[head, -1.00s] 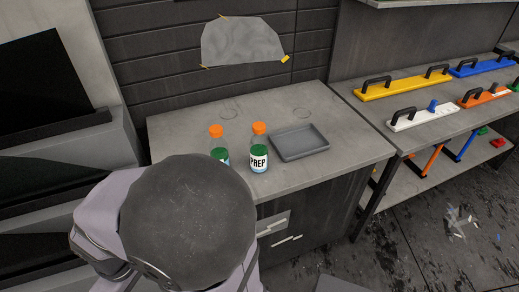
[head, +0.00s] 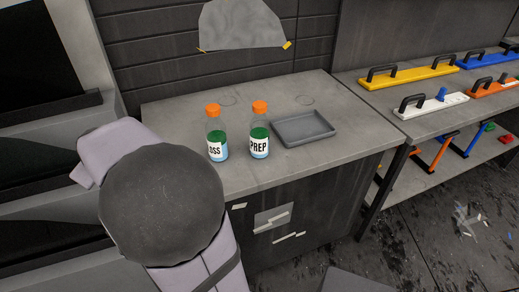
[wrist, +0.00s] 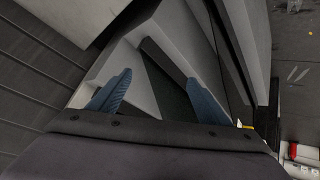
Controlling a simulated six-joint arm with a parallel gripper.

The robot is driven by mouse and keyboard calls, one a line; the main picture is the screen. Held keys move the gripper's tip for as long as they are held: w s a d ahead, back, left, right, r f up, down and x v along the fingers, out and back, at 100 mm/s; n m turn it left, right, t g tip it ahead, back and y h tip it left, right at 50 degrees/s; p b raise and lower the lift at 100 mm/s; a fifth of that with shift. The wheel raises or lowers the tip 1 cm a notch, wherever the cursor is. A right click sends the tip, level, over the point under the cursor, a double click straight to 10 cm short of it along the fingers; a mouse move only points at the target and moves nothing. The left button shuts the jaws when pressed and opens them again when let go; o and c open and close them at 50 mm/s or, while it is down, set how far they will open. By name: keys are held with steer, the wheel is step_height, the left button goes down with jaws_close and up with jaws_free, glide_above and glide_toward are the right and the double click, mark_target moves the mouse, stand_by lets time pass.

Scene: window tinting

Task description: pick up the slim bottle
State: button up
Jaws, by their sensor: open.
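The left bottle (head: 216,135) has a label ending in "OSS". The right bottle (head: 259,133) has a "PREP" label. Neither bottle shows in the wrist view. In the head view my arm is in front of the counter at lower left, and the gripper is hidden.
A shallow grey tray (head: 304,128) lies right of the bottles on the counter (head: 240,183). A grey sheet (head: 240,25) is taped to the wall behind. Shelves at right hold coloured handled tools, including a yellow one (head: 407,77). The counter's front edge is clear.

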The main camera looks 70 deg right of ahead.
steer(key=w+d+r+t+h+b, duration=0.1)
steer(key=d+r+t+h+b, duration=0.1)
steer(key=d+r, duration=0.35)
steer(key=w+d+r+t+h+b, duration=0.1)
steer(key=w+d+r+h+b, duration=0.1)
steer(key=d, duration=0.6)
steer(key=m+g+h+b, duration=0.3)
steer(key=m+h+b, duration=0.8)
steer(key=b, duration=0.3)
glide_above(259, 142)
steer(key=a, duration=0.3)
step_height(259, 142, down, 4)
steer(key=f+m+b, duration=0.1)
steer(key=f, duration=0.2)
steer(key=s+f+m+b, duration=0.1)
steer(key=f+b, duration=0.1)
steer(key=f, duration=0.2)
steer(key=f+m+g+b, duration=0.1)
steer(key=f, duration=0.3)
steer(key=shift+s+a+f+b, duration=0.1)
steer(key=shift+s+a+b, duration=0.2)
steer(key=shift+a, duration=0.1)
steer(key=shift+d+p, duration=0.1)
steer(key=shift+p, duration=0.35)
